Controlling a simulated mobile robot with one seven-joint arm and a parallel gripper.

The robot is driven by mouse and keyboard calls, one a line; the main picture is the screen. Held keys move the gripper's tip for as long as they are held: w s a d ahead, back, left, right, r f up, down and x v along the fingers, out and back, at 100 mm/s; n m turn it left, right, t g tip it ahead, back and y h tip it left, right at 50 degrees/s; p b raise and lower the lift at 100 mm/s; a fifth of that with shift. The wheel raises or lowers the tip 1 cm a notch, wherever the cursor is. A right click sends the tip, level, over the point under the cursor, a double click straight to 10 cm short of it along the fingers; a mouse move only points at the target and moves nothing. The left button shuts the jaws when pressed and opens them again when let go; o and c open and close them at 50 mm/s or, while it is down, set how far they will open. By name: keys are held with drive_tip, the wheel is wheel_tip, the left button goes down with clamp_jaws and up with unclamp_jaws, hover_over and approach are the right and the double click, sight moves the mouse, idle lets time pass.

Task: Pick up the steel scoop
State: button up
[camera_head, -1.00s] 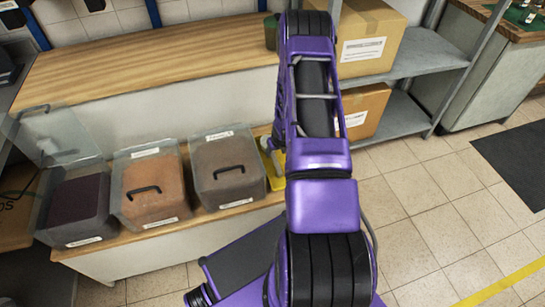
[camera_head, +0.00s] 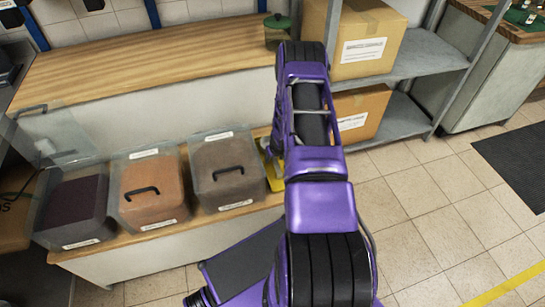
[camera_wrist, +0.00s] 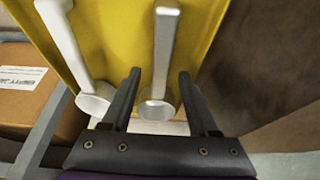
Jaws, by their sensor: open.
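The steel scoop (camera_wrist: 165,52) is grey and shiny in the wrist view, its handle running upward and its round cup low in the picture. My gripper (camera_wrist: 160,76) is open, with one dark finger on each side of the scoop in the picture. I cannot tell whether either finger touches it. A white scoop (camera_wrist: 66,45) is to the left, outside the fingers. Both scoops are against a yellow holder (camera_wrist: 110,35). In the head view the yellow holder (camera_head: 275,182) shows only partly beside my arm, which hides my gripper.
Three clear bins stand left of the holder: a brown one (camera_head: 228,172), an orange one (camera_head: 150,190) and a dark one (camera_head: 75,210). A cardboard box (camera_wrist: 18,90) is at the wrist view's left. A green-lidded jar (camera_head: 277,30) stands on the wooden shelf (camera_head: 150,60) above.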

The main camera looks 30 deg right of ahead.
drive_tip(key=shift+f, duration=0.25)
idle(0.4)
clamp_jaws()
